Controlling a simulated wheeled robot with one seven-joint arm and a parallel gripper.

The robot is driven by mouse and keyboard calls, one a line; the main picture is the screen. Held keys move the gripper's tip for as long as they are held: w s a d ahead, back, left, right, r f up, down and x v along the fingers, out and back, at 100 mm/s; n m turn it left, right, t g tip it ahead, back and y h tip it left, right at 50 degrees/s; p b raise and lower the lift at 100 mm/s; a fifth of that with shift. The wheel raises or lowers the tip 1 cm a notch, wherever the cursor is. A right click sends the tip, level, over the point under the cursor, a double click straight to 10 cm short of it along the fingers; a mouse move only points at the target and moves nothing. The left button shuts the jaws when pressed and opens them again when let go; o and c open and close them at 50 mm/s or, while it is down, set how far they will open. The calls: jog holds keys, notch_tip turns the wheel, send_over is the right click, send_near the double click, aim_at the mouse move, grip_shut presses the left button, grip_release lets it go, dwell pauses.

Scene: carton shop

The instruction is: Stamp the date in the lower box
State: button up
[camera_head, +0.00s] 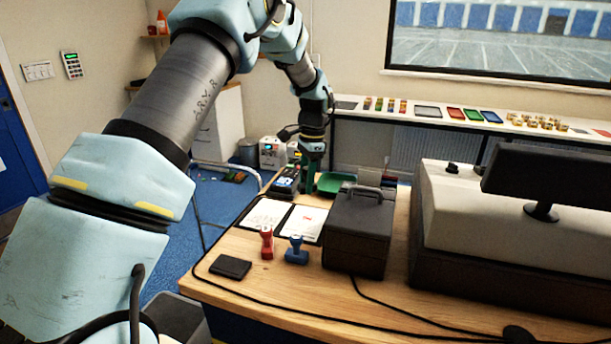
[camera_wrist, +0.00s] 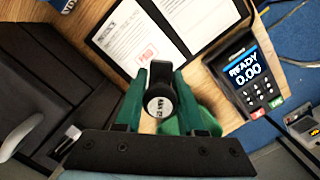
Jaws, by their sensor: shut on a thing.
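My gripper (camera_wrist: 160,92) has green fingers and is shut on a stamp (camera_wrist: 161,103) with a round white top and small dark lettering. In the head view my gripper (camera_head: 311,180) is at the far side of the desk, beside the card terminal; the stamp is hard to make out there. Two white sheets (camera_head: 264,215) lie side by side on a dark board left of the cash box. The sheet nearer the cash box (camera_wrist: 122,32) bears a red stamp mark (camera_wrist: 147,53). The box print is too small to read.
A red stamp (camera_head: 267,243) and a blue stamp (camera_head: 296,250) stand in front of the sheets, near a black pad (camera_head: 230,267). A dark cash box (camera_head: 357,235) stands to the right.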

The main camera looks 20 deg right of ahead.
aim_at(308, 212)
jog(key=shift+w+d, duration=0.1)
jog(key=shift+d, duration=0.25)
jog(key=shift+d+f+b, duration=0.25)
jog(key=shift+f+b, duration=0.05)
jog(key=shift+f, duration=0.15)
jog(key=shift+f+b, duration=1.65)
jog(key=shift+f, duration=1)
jog(key=shift+a+f, duration=0.1)
jog(key=shift+f, duration=0.45)
jog(key=shift+r, duration=0.1)
jog(key=shift+r+p, duration=2.1)
jog(key=shift+r, duration=1.4)
jog(key=shift+f, duration=0.1)
